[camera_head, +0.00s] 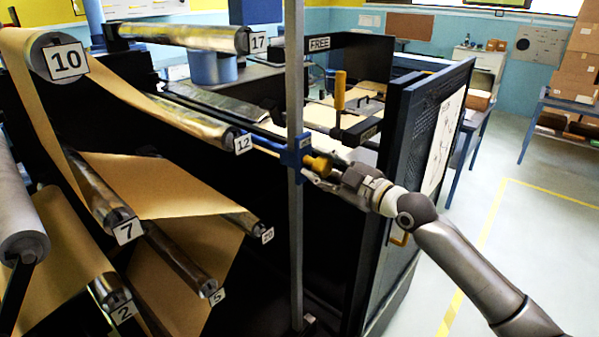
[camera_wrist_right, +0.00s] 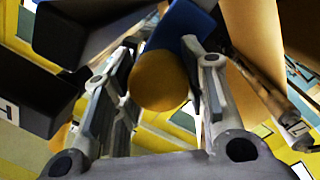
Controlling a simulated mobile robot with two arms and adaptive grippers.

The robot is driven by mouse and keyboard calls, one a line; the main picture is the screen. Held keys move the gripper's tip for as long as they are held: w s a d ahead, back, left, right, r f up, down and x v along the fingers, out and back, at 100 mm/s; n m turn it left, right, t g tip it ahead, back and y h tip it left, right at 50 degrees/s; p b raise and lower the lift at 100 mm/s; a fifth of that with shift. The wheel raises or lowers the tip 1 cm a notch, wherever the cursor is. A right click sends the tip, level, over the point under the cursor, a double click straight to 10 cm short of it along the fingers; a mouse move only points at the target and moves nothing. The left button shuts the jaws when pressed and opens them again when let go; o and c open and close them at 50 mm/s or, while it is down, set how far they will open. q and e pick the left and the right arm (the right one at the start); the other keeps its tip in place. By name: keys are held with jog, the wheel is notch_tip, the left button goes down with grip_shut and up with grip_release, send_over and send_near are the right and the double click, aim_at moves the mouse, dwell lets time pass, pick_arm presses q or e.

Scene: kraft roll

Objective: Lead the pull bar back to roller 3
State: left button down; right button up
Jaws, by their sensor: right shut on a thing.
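My right gripper (camera_head: 322,172) reaches in from the right and is shut on a yellow knob (camera_head: 319,164) at a blue block (camera_head: 294,152). The block sits at a grey upright post (camera_head: 294,85). In the right wrist view the knob (camera_wrist_right: 159,80) is between the two fingers, with blue behind it. I cannot tell for sure which part is the pull bar. Brown kraft paper (camera_head: 150,185) runs over several rollers, among them roller 10 (camera_head: 62,60), roller 12 (camera_head: 205,125) and roller 7 (camera_head: 98,195). I see no label 3. My left gripper is out of view.
Roller 17 (camera_head: 190,37), roller 20 (camera_head: 243,222), roller 5 (camera_head: 180,262) and roller 2 (camera_head: 110,292) stick out nearby. A yellow upright handle (camera_head: 340,90) stands below a FREE sign (camera_head: 319,44). A black panel (camera_head: 430,110) stands right of the post. Open floor lies at the right.

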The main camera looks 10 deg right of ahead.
jog(key=s+a+p, duration=0.7)
jog(key=s+a, duration=0.1)
jog(key=a, duration=0.2)
jog(key=shift+s+a, duration=0.15)
jog(key=shift+a, duration=0.1)
jog(key=shift+r+p, duration=0.1)
jog(key=shift+p, duration=0.25)
jog(key=s+a+r+p, duration=0.1)
jog(key=s+a+r, duration=0.1)
jog(key=r, duration=0.4)
jog(key=shift+s+a+p, duration=0.3)
jog(key=shift+s+a, duration=0.05)
jog(key=shift+a, duration=0.4)
